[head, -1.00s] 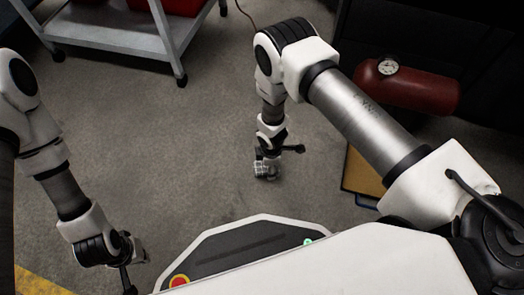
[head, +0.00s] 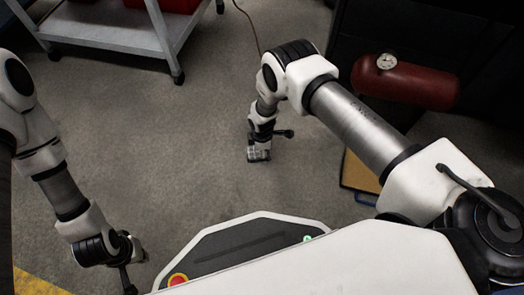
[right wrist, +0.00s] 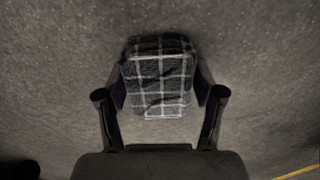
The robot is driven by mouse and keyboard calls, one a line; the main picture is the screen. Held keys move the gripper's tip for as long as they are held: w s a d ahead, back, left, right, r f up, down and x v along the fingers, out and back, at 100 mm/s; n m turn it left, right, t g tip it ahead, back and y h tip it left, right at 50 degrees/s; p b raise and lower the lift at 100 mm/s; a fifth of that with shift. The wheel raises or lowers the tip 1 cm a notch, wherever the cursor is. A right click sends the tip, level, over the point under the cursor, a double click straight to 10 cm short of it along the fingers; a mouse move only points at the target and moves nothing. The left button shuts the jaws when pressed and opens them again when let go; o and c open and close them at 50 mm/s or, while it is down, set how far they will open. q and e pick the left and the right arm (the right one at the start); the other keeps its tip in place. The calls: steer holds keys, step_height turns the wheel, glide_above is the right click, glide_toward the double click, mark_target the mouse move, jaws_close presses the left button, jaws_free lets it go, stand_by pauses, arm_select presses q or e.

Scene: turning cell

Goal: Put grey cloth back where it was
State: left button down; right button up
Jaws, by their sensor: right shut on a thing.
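The grey cloth (right wrist: 160,78) is a folded, dark grey plaid piece with pale lines. In the right wrist view it sits between the two fingers of my right gripper (right wrist: 161,92), which is shut on it. In the head view my right gripper (head: 259,153) hangs over the floor ahead of my base, with a small grey patch of the cloth at its tip. My left gripper (head: 137,250) is low at the lower left, far from the cloth. Its fingers are too small and hidden to tell their opening.
A grey trolley (head: 105,38) with red bins stands at the top left. A red tank (head: 420,84) with a gauge lies at the right near dark furniture. A tan board (head: 360,173) is partly hidden behind my right arm. The floor (head: 170,150) between is clear.

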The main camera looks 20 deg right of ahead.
steer(key=o, duration=1.3)
steer(key=shift+f, duration=0.1)
step_height(320, 180, up, 12)
steer(key=p, duration=0.7)
steer(key=shift+r, duration=0.2)
steer(key=s+d+r+m, duration=0.3)
steer(key=s+m, duration=0.2)
steer(key=s, duration=0.4)
steer(key=s+d+r+m, duration=0.35)
steer(key=s+m, duration=0.25)
steer(key=s, duration=0.3)
steer(key=s+d+r+m, duration=0.2)
steer(key=s+r+m, duration=0.25)
steer(key=s, duration=0.45)
steer(key=shift+m, duration=0.25)
step_height(320, 180, up, 40)
steer(key=p, duration=4)
steer(key=shift+d+f+p, duration=0.1)
steer(key=shift+f+p, duration=0.05)
steer(key=shift+p, duration=0.2)
